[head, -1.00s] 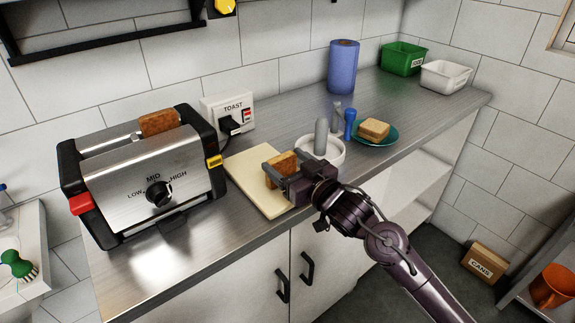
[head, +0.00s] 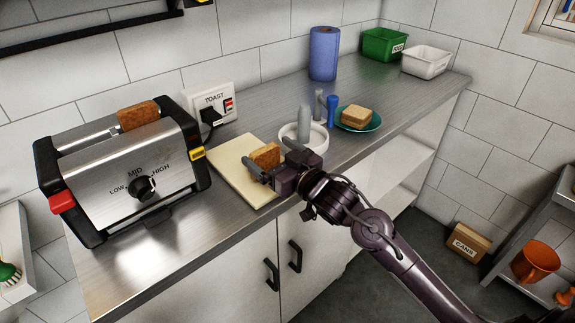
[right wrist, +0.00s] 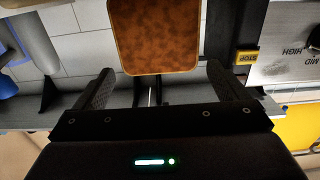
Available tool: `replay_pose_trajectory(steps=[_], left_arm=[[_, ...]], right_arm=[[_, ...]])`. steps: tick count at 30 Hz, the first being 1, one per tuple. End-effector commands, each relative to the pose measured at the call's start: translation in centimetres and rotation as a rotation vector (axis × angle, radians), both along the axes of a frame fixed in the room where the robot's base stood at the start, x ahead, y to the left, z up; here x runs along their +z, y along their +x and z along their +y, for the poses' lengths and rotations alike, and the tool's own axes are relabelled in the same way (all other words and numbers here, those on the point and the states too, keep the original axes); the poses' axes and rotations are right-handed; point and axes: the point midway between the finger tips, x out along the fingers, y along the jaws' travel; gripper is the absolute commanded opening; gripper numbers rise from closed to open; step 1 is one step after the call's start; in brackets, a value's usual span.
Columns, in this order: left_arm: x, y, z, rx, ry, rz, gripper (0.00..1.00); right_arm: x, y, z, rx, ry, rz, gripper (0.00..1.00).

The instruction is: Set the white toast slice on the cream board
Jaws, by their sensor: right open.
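A browned toast slice (head: 265,156) stands on edge on the cream board (head: 235,166), tilted a little. In the right wrist view the slice (right wrist: 153,38) shows its brown face, beyond and between the fingers. My right gripper (head: 278,161) is open beside the slice, with a clear gap between the slice and each finger in the wrist view. Its body hides the near right part of the board. A second browned slice (head: 138,115) sticks out of the toaster (head: 120,170). My left gripper is not in view.
A white bowl (head: 313,139) with a grey upright handle stands just behind my right gripper. A teal plate (head: 377,122) holds more bread. A blue roll (head: 324,54), green bin (head: 384,44) and white bin (head: 427,61) stand at the back. The counter front left is clear.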

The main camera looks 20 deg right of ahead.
Motion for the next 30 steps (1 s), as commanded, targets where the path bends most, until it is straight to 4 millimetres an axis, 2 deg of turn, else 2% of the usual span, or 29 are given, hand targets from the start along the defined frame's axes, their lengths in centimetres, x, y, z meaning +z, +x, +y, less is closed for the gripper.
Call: replay_pose_trajectory(steps=[15, 21, 30], left_arm=[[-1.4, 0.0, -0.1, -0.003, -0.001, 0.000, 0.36], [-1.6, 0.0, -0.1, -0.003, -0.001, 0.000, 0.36], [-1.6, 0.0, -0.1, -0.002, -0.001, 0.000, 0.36]], right_arm=[[-0.4, -8.6, -3.0, 0.002, -0.002, 0.006, 0.94], [-0.2, -10.3, -3.7, 0.000, 0.000, 0.003, 0.94], [-0.1, -11.0, -3.9, 0.001, 0.000, 0.002, 0.94]])
